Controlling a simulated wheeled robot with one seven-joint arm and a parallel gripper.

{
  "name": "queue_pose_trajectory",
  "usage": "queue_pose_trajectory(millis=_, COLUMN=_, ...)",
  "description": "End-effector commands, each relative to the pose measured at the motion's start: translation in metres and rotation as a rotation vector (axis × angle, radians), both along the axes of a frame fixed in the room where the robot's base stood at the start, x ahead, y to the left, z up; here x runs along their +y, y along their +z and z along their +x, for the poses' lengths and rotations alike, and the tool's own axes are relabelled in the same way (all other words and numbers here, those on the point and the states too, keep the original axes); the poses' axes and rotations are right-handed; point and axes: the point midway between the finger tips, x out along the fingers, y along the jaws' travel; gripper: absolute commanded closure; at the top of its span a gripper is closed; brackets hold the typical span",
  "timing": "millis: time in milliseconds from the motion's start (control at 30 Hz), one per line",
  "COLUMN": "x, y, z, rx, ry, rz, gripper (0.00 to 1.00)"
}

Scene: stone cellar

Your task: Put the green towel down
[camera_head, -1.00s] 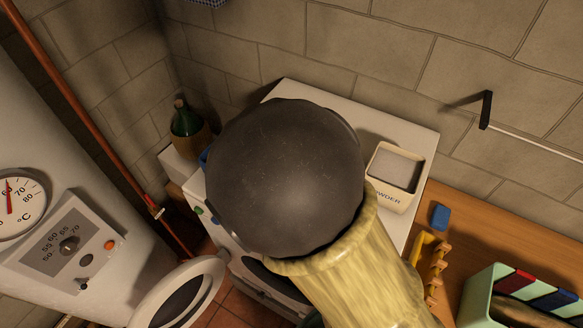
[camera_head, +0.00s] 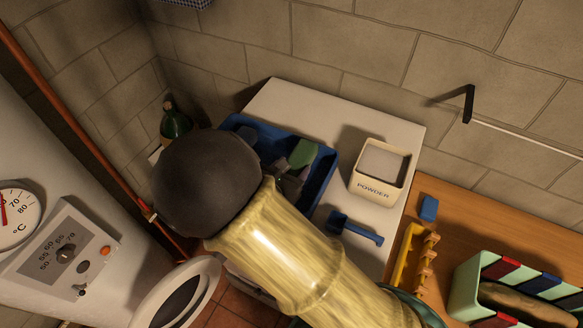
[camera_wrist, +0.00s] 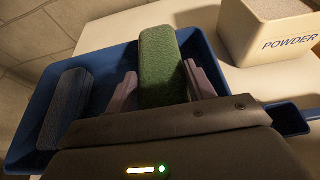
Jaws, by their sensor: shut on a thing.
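The green towel (camera_wrist: 160,55) is a rolled or folded block between my gripper's two pinkish fingers in the wrist view. My gripper (camera_wrist: 160,88) is shut on it. In the head view the green towel (camera_head: 303,153) shows over the right part of the blue tray (camera_head: 329,170), beside my dark gripper (camera_head: 287,180). My arm hides the tray's front left part. I cannot tell whether the towel touches the tray floor. A dark blue-grey rolled cloth (camera_wrist: 66,108) lies in the left of the tray in the wrist view.
The tray stands on a white machine top (camera_head: 300,100). A powder box (camera_head: 374,185) and a blue scoop (camera_head: 355,229) lie to its right. A green bottle (camera_head: 175,122) stands behind left. An open round door (camera_head: 205,275) is at the front.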

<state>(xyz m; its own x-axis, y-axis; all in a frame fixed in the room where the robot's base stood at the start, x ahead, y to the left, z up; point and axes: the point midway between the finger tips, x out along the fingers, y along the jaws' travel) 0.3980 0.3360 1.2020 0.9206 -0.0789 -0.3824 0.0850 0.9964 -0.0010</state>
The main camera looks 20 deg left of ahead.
Motion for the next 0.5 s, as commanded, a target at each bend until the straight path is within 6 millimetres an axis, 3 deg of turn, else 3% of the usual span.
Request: queue_pose_trajectory(millis=500, x=-0.0002, y=-0.0124, z=0.0001, rx=0.000, ry=-0.001, rz=0.002, gripper=0.70)
